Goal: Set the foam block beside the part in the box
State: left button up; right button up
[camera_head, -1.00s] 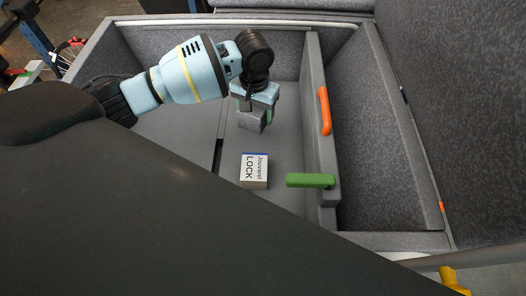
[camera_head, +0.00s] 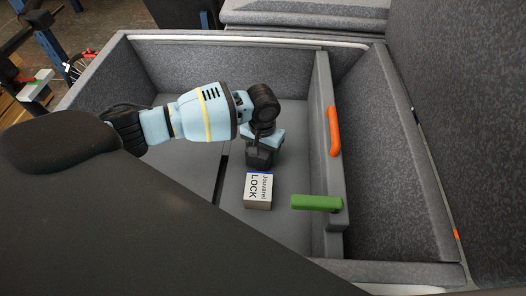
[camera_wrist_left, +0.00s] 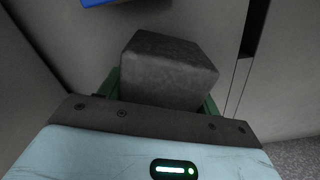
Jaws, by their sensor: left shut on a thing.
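My left gripper (camera_head: 262,148) is inside the grey box (camera_head: 200,170), above its floor. It is shut on the dark grey foam block (camera_wrist_left: 168,68), which shows between the fingers in the left wrist view; the block (camera_head: 259,158) is partly hidden by the gripper in the head view. The part, a small white carton marked "LOCK" (camera_head: 258,191), lies on the box floor just in front of the block. A blue edge of the carton (camera_wrist_left: 100,2) shows at the top of the wrist view. Whether the block touches the floor I cannot tell. My right gripper is not in view.
A grey divider (camera_head: 322,120) with an orange handle (camera_head: 334,131) and a green handle (camera_head: 316,203) stands right of the carton. A dark slot (camera_head: 222,178) runs in the floor to the left. My dark body covers the lower left.

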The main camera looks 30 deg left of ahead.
pick_arm(q)
jog(key=shift+f, duration=0.25)
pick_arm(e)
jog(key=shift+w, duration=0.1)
pick_arm(q)
jog(key=o, duration=1)
notch_tip(320, 180, up, 11)
jog(key=shift+r+p, duration=0.1)
jog(key=shift+p, duration=0.8)
jog(key=shift+r, duration=0.5)
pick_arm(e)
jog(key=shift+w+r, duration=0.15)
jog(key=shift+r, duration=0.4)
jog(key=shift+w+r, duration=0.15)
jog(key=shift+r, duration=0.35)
